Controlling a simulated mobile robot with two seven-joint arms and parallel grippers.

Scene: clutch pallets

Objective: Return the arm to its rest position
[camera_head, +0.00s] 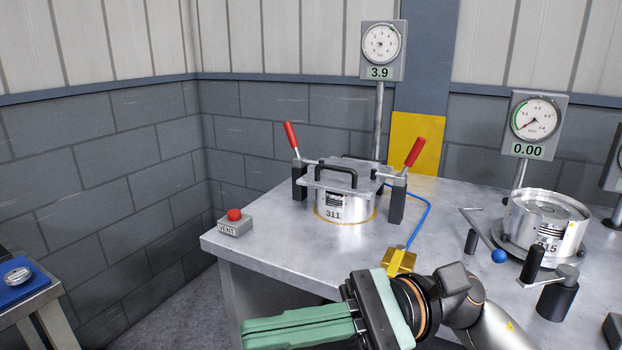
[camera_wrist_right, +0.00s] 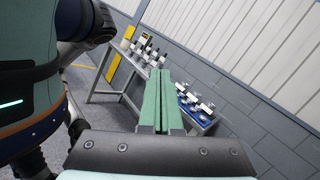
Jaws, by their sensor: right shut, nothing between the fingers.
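My right gripper (camera_head: 262,332) is in front of the metal table's near edge in the head view. Its green fingers are together with nothing between them, pointing left. In the right wrist view the closed fingers (camera_wrist_right: 158,80) point away over the floor towards tables by the wall. The gripper touches nothing that I can see. My left gripper is not in view.
On the metal table (camera_head: 260,255) stand a clamped canister marked 311 (camera_head: 345,207), a red vent button (camera_head: 234,215), a yellow block (camera_head: 399,262) and a canister marked 315 (camera_head: 545,225). Gauges (camera_head: 381,45) rise behind. A blue tray (camera_head: 25,283) lies far left.

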